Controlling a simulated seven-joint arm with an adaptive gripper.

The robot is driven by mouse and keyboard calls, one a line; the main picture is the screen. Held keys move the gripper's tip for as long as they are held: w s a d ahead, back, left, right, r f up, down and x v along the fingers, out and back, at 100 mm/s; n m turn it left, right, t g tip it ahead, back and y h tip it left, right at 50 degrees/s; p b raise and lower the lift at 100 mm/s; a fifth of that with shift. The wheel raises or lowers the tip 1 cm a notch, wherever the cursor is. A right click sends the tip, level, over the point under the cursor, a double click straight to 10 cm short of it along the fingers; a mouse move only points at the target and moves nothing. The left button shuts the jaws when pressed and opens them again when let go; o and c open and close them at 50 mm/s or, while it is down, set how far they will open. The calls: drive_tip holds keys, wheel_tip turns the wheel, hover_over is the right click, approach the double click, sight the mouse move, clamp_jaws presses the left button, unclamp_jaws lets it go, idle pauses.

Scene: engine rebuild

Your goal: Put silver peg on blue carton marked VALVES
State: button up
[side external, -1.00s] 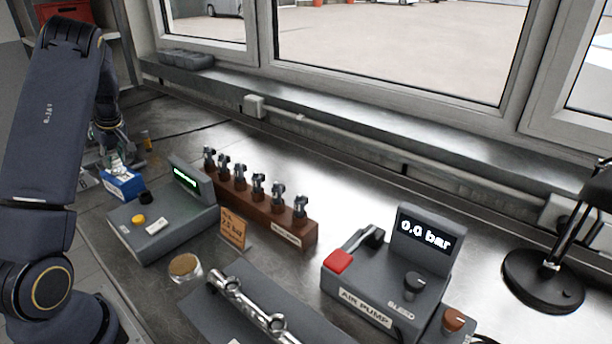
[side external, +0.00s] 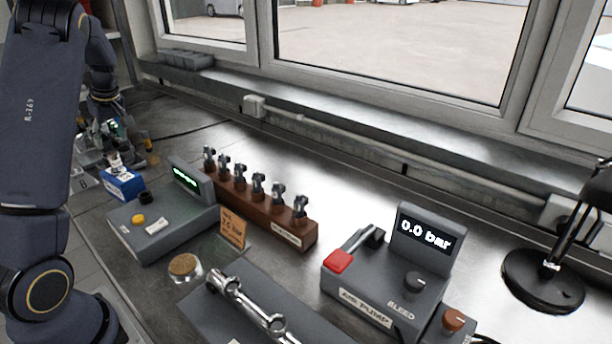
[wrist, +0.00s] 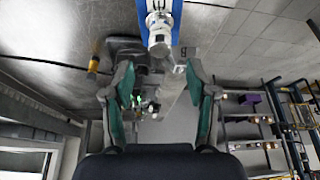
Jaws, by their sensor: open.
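The blue carton (side external: 122,184) stands at the left end of the bench, behind the grey box with the green display; its lettering is too small to read. A small silver peg (side external: 116,163) appears to stand on its top. In the wrist view the silver peg (wrist: 159,30) shows at the top centre, in front of the blue carton (wrist: 176,12). My gripper (wrist: 160,80) is open, its teal-padded fingers wide apart with no peg between them. The peg is beyond the fingertips, apart from them. In the side view my gripper (side external: 104,130) is just behind the carton, partly hidden.
A grey box with a green display (side external: 160,225) stands close before the carton. A wooden rack (side external: 262,215) with several silver valves is to its right. A small yellow-brown object (side external: 147,142) stands behind the carton. The air pump (side external: 385,275) and lamp (side external: 545,275) are far right.

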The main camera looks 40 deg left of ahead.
drive_tip(key=w+d+r+m+t+h, duration=0.1)
drive_tip(key=d+r+m+t, duration=0.15)
drive_tip(key=d, duration=0.55)
drive_tip(key=w+d+r+m+t+h, duration=0.1)
drive_tip(key=w+d+r+m, duration=0.2)
drive_tip(key=d, duration=0.6)
drive_tip(key=d+r+m+t+h, duration=0.1)
drive_tip(key=d+r+m, duration=0.25)
drive_tip(key=d, duration=0.45)
drive_tip(key=s+d+f+m+t, duration=0.1)
drive_tip(key=s+d+m, duration=0.4)
drive_tip(key=d, duration=0.4)
drive_tip(key=s+d+f+m+t+h, duration=0.1)
drive_tip(key=s+d+m, duration=0.3)
drive_tip(key=d, duration=0.5)
drive_tip(key=shift+s+f+m+h, duration=0.3)
drive_tip(key=shift+s+m, duration=0.05)
drive_tip(key=shift+m, duration=0.55)
